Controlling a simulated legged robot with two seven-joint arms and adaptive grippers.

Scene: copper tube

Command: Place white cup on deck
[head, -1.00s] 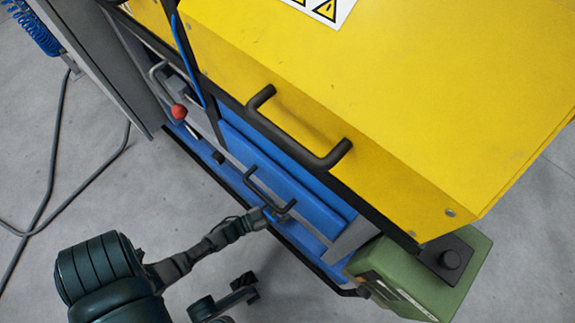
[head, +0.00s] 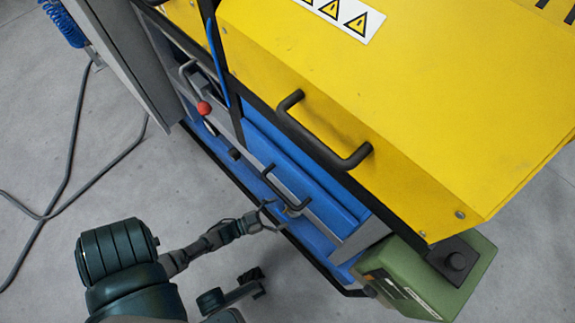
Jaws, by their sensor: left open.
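No white cup shows in the head view, and I cannot pick out a deck. My left gripper (head: 274,215) is open, with its thin fingers spread. It is just beside the lower end of the small black handle (head: 287,190) on the blue front (head: 305,180) of the machine. No object shows between the fingers. I cannot tell whether a finger touches the handle.
The yellow cover (head: 400,100) with a large black handle (head: 322,140) overhangs the blue front. A red-knobbed lever (head: 204,108) is at the left. A green box (head: 410,275) sits at the lower right corner. Grey floor (head: 60,230) with a loose cable lies left.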

